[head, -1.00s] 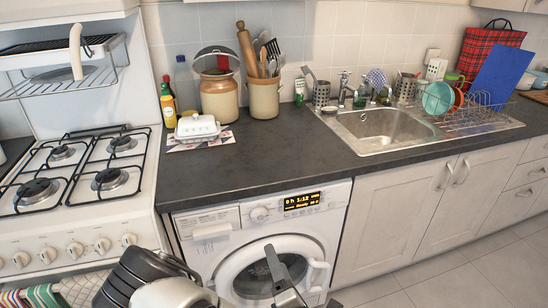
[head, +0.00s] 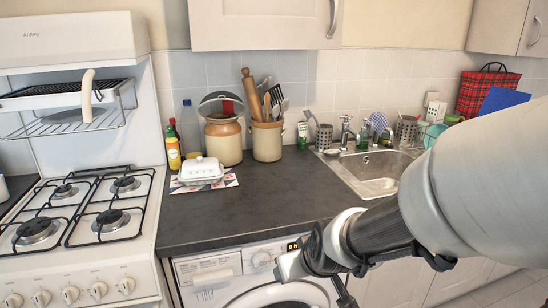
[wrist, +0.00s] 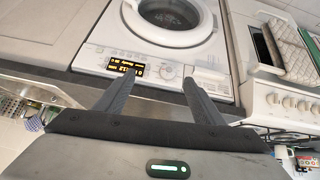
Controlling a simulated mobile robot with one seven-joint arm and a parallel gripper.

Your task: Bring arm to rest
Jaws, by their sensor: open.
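My gripper (wrist: 158,92) is open and empty in the wrist view, its two dark fingers apart in front of the washing machine (wrist: 160,50). In the head view my arm reaches in from the right, over the front of the counter and the washer (head: 210,287). The washer's door (wrist: 172,18) looks shut in the wrist view.
A dark counter (head: 270,195) runs above the washer, with a white butter dish (head: 201,171) and utensil pots at the back. A gas stove (head: 85,215) stands left. The sink (head: 375,175) is partly hidden by my arm. An upper cupboard (head: 262,22) hangs above.

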